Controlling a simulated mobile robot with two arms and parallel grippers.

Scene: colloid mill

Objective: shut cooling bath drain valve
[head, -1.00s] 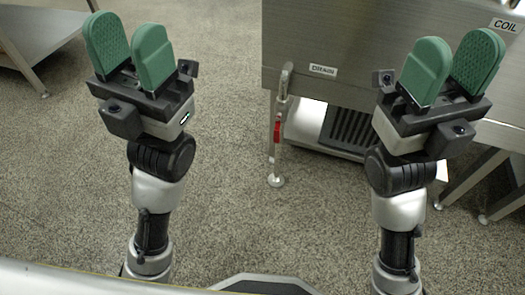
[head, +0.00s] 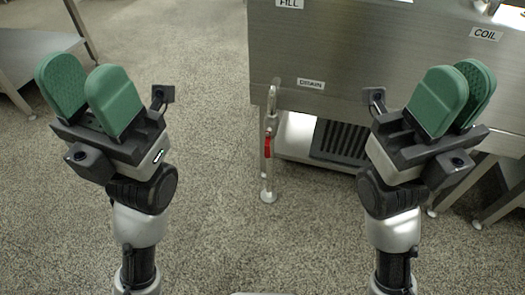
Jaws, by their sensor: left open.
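The drain valve's red handle (head: 268,146) shows in the head view on a thin vertical pipe (head: 265,175) in front of the steel bath (head: 350,55). The handle lies upright along the pipe. A DRAIN label (head: 311,83) is on the bath wall to the right of the pipe's top. My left gripper (head: 88,82) is open and empty, well to the left of the valve. My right gripper (head: 458,82) is open and empty, to the right of the valve, with its fingers partly overlapping in the picture. Neither gripper touches the valve.
A black-grilled unit (head: 340,140) sits under the bath. Labels FILL (head: 289,3) and COIL (head: 485,33) are on the bath. A steel table (head: 35,48) stands at the upper left. Speckled floor (head: 220,200) between my arms is clear.

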